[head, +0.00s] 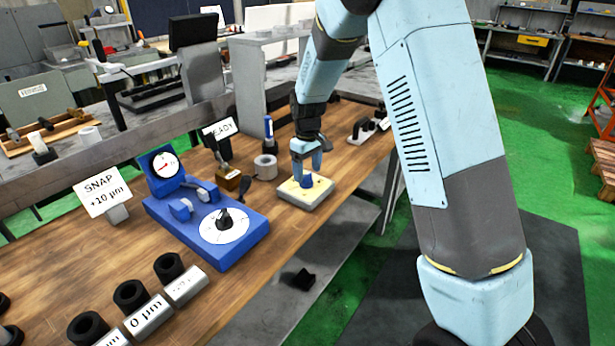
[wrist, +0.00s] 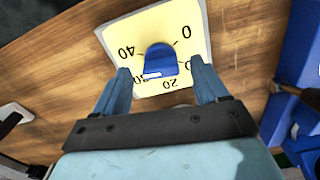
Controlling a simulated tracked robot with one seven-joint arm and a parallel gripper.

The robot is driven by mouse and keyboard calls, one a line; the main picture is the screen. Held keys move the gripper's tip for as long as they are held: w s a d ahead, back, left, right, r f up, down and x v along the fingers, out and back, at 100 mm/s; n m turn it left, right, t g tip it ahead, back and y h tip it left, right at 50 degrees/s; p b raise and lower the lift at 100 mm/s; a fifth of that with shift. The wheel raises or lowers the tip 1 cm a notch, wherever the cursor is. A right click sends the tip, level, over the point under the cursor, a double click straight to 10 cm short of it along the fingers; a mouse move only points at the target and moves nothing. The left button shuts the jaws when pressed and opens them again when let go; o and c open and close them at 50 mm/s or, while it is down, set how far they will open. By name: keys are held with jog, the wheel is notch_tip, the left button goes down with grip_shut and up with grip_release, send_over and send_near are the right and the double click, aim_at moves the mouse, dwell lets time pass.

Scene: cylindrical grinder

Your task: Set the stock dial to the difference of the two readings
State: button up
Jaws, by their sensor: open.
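The stock dial (head: 305,195) is a pale block with a yellow face and a blue knob (head: 306,181), standing on the bench. In the wrist view its face (wrist: 118,36) shows upside-down numbers, with 0 at right and 40 at left. The knob (wrist: 160,58) has a white mark on its near side, toward the lower numbers; the exact reading is unclear. My gripper (head: 306,160) is open above the dial. In the wrist view its fingers (wrist: 161,73) stand either side of the knob, apparently with gaps. A blue gauge (head: 185,235) carries a small round dial (head: 164,165), its reading too small to tell.
A "SNAP +10 µm" sign (head: 102,193) stands left of the gauge. Black rings (head: 130,295) and labelled blocks (head: 148,318) line the front edge; one reads 0 µm. A tape roll (head: 266,167) and marker (head: 268,130) stand near the dial.

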aim_at(306, 179)
jog(key=shift+f, duration=1.45)
jog(key=shift+c, duration=0.5)
jog(key=c, duration=0.9)
jog(key=shift+m, duration=2.3)
jog(key=o, duration=1)
jog(key=shift+a, duration=0.1)
